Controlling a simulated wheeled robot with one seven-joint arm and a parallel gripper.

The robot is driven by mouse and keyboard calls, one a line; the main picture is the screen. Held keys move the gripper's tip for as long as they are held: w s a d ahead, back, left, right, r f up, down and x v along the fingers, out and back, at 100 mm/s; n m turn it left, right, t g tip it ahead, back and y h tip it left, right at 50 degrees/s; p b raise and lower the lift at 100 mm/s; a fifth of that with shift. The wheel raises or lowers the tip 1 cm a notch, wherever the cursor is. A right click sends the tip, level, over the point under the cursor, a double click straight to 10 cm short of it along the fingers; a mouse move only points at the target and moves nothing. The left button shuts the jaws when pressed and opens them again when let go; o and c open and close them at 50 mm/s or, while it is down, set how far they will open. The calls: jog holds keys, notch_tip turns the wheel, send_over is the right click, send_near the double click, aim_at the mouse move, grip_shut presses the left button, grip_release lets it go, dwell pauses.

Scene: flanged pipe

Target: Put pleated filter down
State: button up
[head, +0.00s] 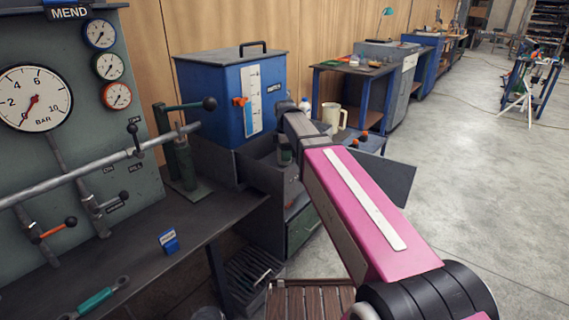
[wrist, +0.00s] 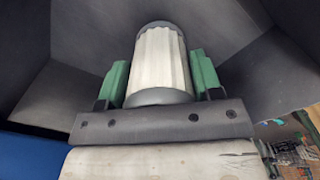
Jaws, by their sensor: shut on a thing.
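The pleated filter (wrist: 158,62) is a pale ribbed cylinder with dark grey end caps, seen in the wrist view. My gripper (wrist: 160,75) has its two green fingers shut on the filter's sides. Dark grey walls surround the filter in that view; I cannot tell whether it touches a surface. In the head view my gripper (head: 285,155) is at the dark open bin (head: 262,168) beneath the blue tank, largely hidden by my pink arm. The filter cannot be made out clearly there.
The blue tank (head: 215,95) with a level gauge stands behind the bin. A cream mug (head: 333,117) and a small bottle (head: 305,106) are to the right. A gauge panel (head: 75,130) and a dark bench (head: 110,265) are at left.

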jog(key=shift+f, duration=2.25)
jog(key=shift+f, duration=0.1)
jog(key=o, duration=1.1)
jog(key=shift+c, duration=0.2)
notch_tip(320, 180, up, 12)
jog(key=shift+r, duration=0.15)
